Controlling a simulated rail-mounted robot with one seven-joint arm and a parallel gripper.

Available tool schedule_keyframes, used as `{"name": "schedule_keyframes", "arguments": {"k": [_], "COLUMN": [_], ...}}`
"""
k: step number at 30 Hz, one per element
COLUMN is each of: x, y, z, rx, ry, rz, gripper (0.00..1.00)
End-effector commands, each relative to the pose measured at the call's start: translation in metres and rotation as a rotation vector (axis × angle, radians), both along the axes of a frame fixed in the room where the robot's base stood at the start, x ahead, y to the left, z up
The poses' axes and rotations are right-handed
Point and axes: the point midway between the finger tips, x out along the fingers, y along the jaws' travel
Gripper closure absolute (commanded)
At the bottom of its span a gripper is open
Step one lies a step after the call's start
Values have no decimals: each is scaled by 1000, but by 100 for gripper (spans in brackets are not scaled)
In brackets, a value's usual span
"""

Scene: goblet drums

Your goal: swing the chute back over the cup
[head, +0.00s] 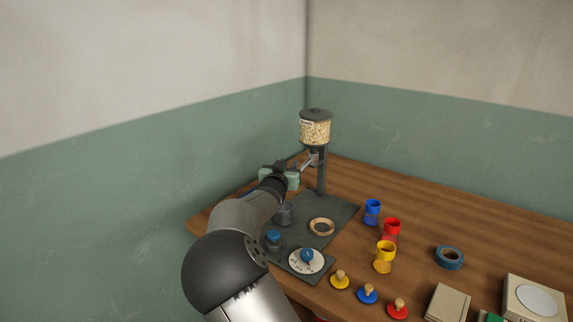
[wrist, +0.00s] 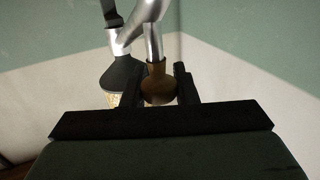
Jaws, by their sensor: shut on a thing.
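A hopper of pale grain (head: 316,132) with a dark lid stands on a dark post at the back of the mat. The metal chute (head: 310,162) runs from under the hopper; it also shows in the wrist view (wrist: 150,32). My gripper (wrist: 158,82) is shut on the chute's brown round knob (wrist: 158,88), which sits between the two dark fingers. In the head view my gripper is beside the chute, left of the post, and the knob is hidden. A grey metal cup (head: 284,216) stands on the mat below my wrist, partly hidden by my arm. I cannot tell whether the chute's end is over it.
The dark mat (head: 343,212) also holds a wooden ring (head: 322,227), a blue-topped piece (head: 273,236) and a white dial with a blue knob (head: 306,259). Coloured cups (head: 391,228) and several knobbed discs (head: 368,292) stand right. A green wall is close behind.

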Motion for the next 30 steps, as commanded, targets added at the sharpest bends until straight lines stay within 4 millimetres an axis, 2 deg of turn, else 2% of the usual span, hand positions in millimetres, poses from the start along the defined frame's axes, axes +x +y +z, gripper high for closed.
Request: {"name": "schedule_keyframes", "arguments": {"k": [3, 4, 6, 14, 19, 23, 30], "x": [1, 1, 1, 0, -10, -33, -90], "y": [1, 1, 1, 1, 4, 12, 31], "z": [1, 1, 2, 1, 1, 0, 1], "rx": [-1, -1, -1, -1, 2, 3, 3], "ry": [-3, -3, -3, -2, -2, 0, 0], "rz": [2, 2, 2, 2, 2, 5, 6], "gripper": [100, 71, 52, 52, 52, 52, 52]}}
